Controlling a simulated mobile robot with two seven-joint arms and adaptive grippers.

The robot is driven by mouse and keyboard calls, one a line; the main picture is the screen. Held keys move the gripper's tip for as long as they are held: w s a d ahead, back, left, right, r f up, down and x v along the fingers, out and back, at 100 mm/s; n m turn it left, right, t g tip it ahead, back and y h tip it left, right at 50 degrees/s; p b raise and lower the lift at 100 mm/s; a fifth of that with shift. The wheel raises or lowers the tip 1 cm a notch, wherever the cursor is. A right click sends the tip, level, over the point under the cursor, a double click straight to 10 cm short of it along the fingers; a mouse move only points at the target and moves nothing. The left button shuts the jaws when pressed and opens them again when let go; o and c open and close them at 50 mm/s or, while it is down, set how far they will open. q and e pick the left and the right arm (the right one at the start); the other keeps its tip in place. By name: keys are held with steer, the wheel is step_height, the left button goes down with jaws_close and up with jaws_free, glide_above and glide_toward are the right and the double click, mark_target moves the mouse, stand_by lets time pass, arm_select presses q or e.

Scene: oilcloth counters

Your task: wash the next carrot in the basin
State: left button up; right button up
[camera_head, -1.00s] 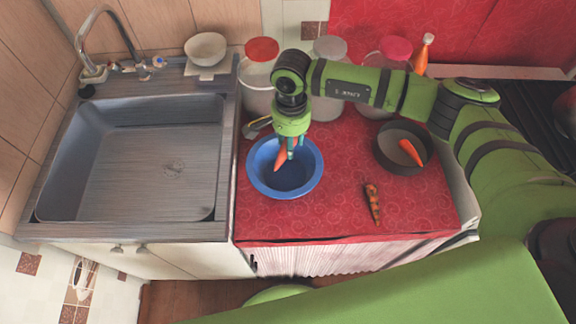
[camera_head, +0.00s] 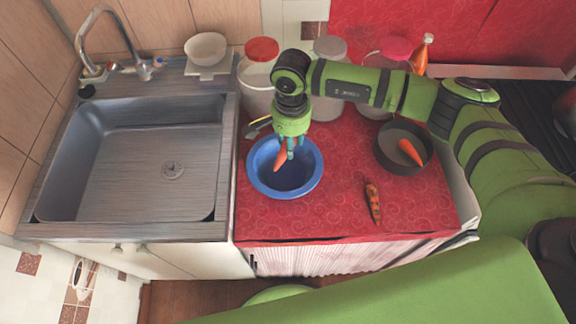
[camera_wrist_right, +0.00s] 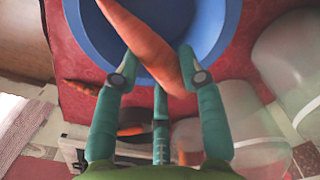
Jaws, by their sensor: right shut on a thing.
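My right gripper (camera_head: 291,148) is shut on an orange carrot (camera_head: 281,158) over the blue basin (camera_head: 257,178). In the right wrist view the carrot (camera_wrist_right: 146,42) lies tilted between the fingers of the right gripper (camera_wrist_right: 158,75), with the blue basin (camera_wrist_right: 86,25) below it. I cannot tell whether the carrot touches the basin. A carrot with dark dirt marks (camera_head: 373,203) lies on the red oilcloth to the right. A clean-looking carrot (camera_head: 411,152) is in the dark pan (camera_head: 388,165). My left gripper is not in view.
A grey sink (camera_head: 100,190) with a tap (camera_head: 100,45) is on the left. Lidded jars (camera_head: 259,85) and an orange bottle (camera_head: 422,55) stand along the back. A white bowl (camera_head: 206,49) sits behind the sink. The red oilcloth (camera_head: 320,218) is clear in front of the basin.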

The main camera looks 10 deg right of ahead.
steer(key=shift+r+p, duration=0.75)
steer(key=shift+r, duration=1.3)
